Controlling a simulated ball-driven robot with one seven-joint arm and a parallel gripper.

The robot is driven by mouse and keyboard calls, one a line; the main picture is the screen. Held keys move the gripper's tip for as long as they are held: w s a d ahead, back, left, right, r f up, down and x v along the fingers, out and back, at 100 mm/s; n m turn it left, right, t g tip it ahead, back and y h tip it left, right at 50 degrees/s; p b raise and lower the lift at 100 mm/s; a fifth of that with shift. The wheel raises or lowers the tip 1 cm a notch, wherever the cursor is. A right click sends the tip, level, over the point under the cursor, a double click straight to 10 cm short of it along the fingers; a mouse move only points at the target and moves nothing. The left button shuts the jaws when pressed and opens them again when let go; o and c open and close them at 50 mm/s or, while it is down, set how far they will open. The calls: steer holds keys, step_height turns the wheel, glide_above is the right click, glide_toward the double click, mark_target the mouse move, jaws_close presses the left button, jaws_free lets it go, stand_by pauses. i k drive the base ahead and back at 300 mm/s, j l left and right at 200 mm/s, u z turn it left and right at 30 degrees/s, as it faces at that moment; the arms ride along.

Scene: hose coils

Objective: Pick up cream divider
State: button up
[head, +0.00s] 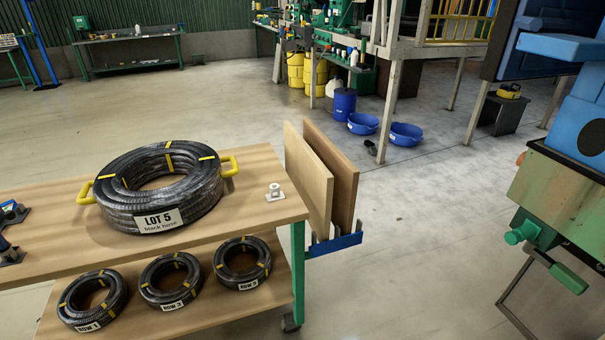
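The cream divider (307,182) is a thin, pale upright board at the right end of the wooden table. A browner board (338,175) stands upright just to its right. A blue bracket (337,243) sits at the lower ends of both boards, on the table's end. The lower left part of the cream divider is partly hidden by the table's edge. My gripper is not in view.
The table (262,165) bears a large black hose coil (162,190) with yellow handles and a small white fitting (275,192). Three smaller coils lie on the lower shelf (215,320). A blue and green machine (560,190) stands at right. Open floor (420,240) lies between.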

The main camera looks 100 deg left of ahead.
mark_target(314, 183)
steer(key=u, duration=2.45)
steer(key=z, duration=2.2)
steer(key=i+j+u, duration=0.1)
steer(key=i+j, duration=0.15)
steer(key=i+j+u, duration=0.1)
steer(key=i, duration=0.4)
steer(key=j, duration=0.1)
